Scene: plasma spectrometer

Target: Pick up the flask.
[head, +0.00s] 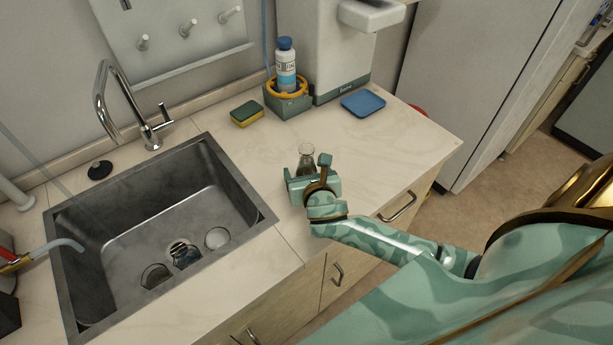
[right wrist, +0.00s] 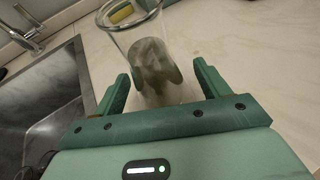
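The flask (head: 306,153) is small, clear glass and stands upright on the counter to the right of the sink. My right gripper (head: 307,170) is low over the counter at the near side of the flask, covering its lower part in the head view. In the right wrist view the flask (right wrist: 146,45) is just ahead of and between the two green fingers of the gripper (right wrist: 160,74). The fingers are spread, with visible gaps on both sides of the glass. My left gripper is not in view.
The sink (head: 150,225) with glassware in it lies left of the flask. Behind are a sponge (head: 247,113), a bottle (head: 286,68) in a green holder and a blue dish (head: 363,103). The counter (head: 400,150) right of the flask is clear.

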